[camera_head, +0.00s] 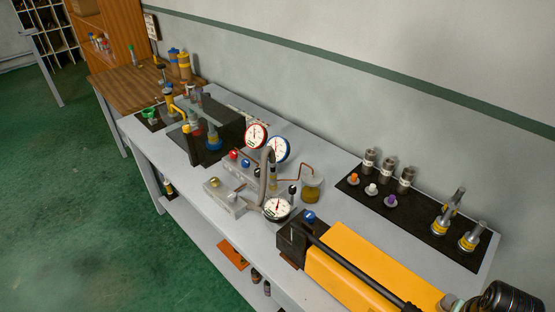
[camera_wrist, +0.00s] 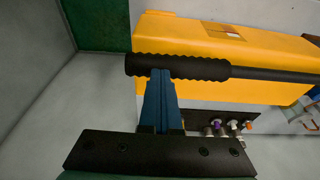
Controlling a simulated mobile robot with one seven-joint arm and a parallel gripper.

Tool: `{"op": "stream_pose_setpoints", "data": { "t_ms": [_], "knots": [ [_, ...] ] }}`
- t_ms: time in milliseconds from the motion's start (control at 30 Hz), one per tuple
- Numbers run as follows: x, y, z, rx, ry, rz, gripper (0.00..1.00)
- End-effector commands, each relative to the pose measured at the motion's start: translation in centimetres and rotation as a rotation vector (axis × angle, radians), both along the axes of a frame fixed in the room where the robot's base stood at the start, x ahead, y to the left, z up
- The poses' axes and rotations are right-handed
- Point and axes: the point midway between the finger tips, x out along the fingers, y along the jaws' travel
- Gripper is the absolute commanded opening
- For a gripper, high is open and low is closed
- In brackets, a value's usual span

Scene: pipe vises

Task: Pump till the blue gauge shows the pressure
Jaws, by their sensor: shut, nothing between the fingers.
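The yellow hand pump (camera_head: 362,272) lies at the front right of the bench, with a black lever (camera_head: 345,262) along it. In the wrist view the pump body (camera_wrist: 225,42) is behind the lever's ribbed black grip (camera_wrist: 178,67). My gripper (camera_wrist: 160,72) has its blue fingers shut and empty, tips overlapping the grip; whether they touch it I cannot tell. The blue-rimmed gauge (camera_head: 278,149) stands mid-bench beside a red-rimmed gauge (camera_head: 256,136). Its needle is too small to read surely. A third, dark-rimmed gauge (camera_head: 277,208) lies nearer the pump.
A valve block with red and blue knobs (camera_head: 240,159) and a jar of yellowish liquid (camera_head: 312,188) stand by the gauges. A black mat (camera_head: 415,215) with fittings lies behind the pump. A dark vise assembly (camera_head: 215,125) is further left. The green floor in front is clear.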

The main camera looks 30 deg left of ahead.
Motion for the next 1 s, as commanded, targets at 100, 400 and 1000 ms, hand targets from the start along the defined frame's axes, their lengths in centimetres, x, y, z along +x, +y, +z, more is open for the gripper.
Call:
{"op": "stream_pose_setpoints", "data": {
  "t_ms": [100,400,1000],
  "knots": [
    [0.0,-0.1,-0.5,-0.001,0.0,-0.001,0.0],
    [0.0,-0.1,-0.3,-0.001,-0.001,-0.001,0.0],
    [0.2,0.7,6.0,0.001,0.002,0.0,0.0]
  ]
}}
